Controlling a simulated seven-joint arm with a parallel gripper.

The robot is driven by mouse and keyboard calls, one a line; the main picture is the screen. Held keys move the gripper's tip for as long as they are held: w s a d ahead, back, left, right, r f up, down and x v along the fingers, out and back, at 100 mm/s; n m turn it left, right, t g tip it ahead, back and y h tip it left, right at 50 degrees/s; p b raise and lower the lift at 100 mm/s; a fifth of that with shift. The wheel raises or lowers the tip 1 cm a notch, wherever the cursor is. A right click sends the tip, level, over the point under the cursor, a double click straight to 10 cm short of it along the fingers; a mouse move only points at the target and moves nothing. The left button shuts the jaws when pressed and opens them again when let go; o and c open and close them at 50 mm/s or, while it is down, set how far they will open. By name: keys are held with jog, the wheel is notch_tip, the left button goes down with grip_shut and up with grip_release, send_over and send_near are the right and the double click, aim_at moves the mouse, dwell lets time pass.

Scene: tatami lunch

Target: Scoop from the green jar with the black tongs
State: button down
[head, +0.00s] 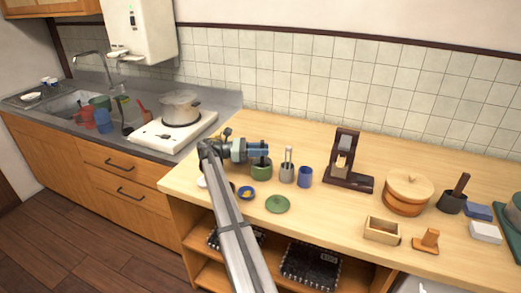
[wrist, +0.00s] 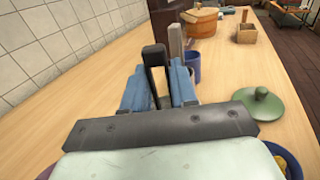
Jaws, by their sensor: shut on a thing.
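The green jar (head: 262,170) stands open on the wooden counter, directly below my gripper (head: 264,150) in the head view. Its inside is hidden there, and the wrist view does not show it. In the wrist view my gripper (wrist: 158,92) has its blue fingers shut on the black tongs (wrist: 154,70), whose dark upper end sticks up between them. The lower end of the tongs is hidden, so I cannot tell whether it is inside the jar. A green lid (head: 278,204) with a knob lies on the counter in front of the jar; it also shows in the wrist view (wrist: 262,105).
Right of the jar stand a grey cup (head: 287,174) with upright utensils, a blue cup (head: 305,177) and a dark wooden stand (head: 347,181). A blue bowl (head: 246,193) with yellow contents sits at the front left. Counter space right of the lid is clear.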

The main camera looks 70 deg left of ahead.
jog(key=shift+s+a, duration=0.1)
jog(key=shift+a, duration=0.05)
jog(key=shift+d, duration=0.25)
dwell(0.3)
jog(key=shift+a, duration=0.15)
dwell(0.8)
jog(key=shift+r, duration=4.45)
